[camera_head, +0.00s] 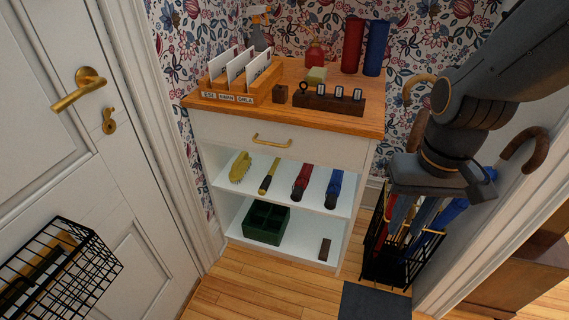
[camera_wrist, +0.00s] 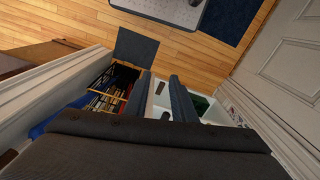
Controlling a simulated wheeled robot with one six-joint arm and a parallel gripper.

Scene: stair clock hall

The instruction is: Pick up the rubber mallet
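I cannot make out a rubber mallet for certain in either view. On the white cabinet's upper shelf (camera_head: 226,188) lie a yellow brush (camera_head: 240,167), a slim yellow-and-black tool (camera_head: 268,177), a red-and-black tool (camera_head: 302,183) and a blue-and-black tool (camera_head: 334,188). My gripper (camera_head: 440,180) is to the right of the cabinet, above a black wire umbrella stand. In the wrist view my gripper (camera_wrist: 160,80) has its two fingers apart, with nothing held between them. The white shelves show beyond the fingers.
The wooden top (camera_head: 225,105) holds a card rack, a dark stamp holder and red and blue cylinders. The lower shelf holds a green divided crate (camera_head: 266,222) and a dark block (camera_head: 325,249). The umbrella stand (camera_head: 385,265) stands right; a door with wire basket (camera_head: 75,265) is left.

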